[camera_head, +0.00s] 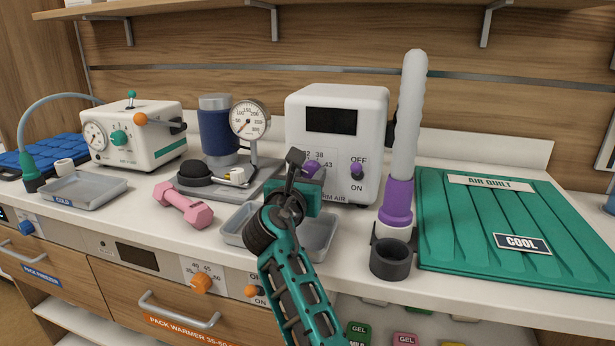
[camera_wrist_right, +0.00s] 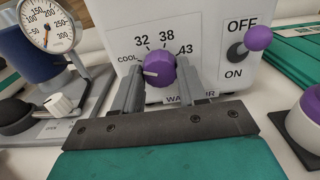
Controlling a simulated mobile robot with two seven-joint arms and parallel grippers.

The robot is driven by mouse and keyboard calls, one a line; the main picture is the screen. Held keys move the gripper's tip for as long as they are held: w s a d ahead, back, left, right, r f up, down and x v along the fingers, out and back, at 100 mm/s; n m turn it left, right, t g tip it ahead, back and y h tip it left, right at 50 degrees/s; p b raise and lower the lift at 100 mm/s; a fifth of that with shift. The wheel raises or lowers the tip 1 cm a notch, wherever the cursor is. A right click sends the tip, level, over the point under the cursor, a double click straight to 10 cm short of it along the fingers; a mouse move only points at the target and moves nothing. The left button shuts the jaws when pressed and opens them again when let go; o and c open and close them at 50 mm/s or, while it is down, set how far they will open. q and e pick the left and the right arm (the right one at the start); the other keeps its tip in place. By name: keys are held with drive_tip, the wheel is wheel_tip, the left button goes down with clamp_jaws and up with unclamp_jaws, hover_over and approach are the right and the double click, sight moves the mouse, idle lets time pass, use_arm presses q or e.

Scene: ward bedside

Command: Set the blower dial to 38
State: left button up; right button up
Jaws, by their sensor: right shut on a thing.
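The white warm-air blower (camera_head: 370,104) stands at the back of the counter with a dark, blank display. Its purple dial (camera_wrist_right: 160,68) has marks COOL, 32, 38 and 43 around it, and its white pointer line lies to the left, towards COOL. In the head view the dial (camera_head: 311,168) is partly covered by my gripper. My right gripper (camera_wrist_right: 158,85) is shut on the dial, one finger on each side. Right of the dial is a purple-knobbed OFF/ON switch (camera_wrist_right: 258,38). My left gripper is not in view.
A grey tray (camera_head: 318,236) lies under my right arm. A pink dumbbell (camera_head: 184,206) and pressure gauge (camera_head: 250,119) are left.

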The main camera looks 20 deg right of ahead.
drive_tip(key=shift+c, duration=0.7)
